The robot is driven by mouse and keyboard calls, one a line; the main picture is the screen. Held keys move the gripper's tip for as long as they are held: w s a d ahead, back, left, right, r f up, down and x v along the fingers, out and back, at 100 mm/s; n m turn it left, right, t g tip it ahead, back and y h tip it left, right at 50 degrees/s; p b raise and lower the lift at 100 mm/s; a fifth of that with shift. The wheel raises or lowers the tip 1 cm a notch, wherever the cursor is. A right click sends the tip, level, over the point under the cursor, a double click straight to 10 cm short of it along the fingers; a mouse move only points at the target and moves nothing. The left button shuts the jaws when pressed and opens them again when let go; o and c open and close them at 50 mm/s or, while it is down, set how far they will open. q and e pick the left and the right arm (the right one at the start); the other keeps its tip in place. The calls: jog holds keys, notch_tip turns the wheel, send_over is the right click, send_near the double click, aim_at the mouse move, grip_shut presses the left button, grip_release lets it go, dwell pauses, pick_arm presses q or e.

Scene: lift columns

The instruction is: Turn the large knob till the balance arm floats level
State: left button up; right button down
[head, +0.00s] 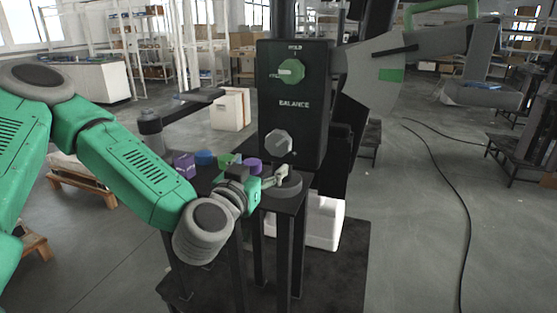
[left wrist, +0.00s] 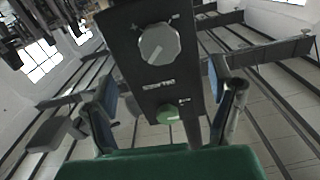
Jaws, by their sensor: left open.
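A black panel (head: 292,118) marked BALANCE stands upright ahead of me. It carries a green knob (head: 291,71) at the top and a large grey faceted knob (head: 279,142) lower down. In the left wrist view the panel appears turned over, with the grey knob (left wrist: 159,44) above the green knob (left wrist: 167,113). The grey balance arm (head: 435,42) reaches right from behind the panel and slopes up to the right. My left gripper (head: 262,171) is open and empty, below the grey knob and apart from it. Its fingers are spread in the left wrist view (left wrist: 170,95).
A small dark table (head: 289,203) below the panel holds purple, blue and green pieces (head: 185,165), close to my gripper. A white bin (head: 324,222) stands underneath. A dark cable (head: 455,185) crosses the open floor at right. Shelves line the back.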

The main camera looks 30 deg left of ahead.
aim_at(276, 147)
pick_arm(q)
jog(key=b+x, duration=0.1)
jog(key=x, duration=1)
jog(key=shift+w+b, duration=0.2)
jog(key=shift+b, duration=0.1)
jog(key=shift+r, duration=0.1)
jog(key=c, duration=1.2)
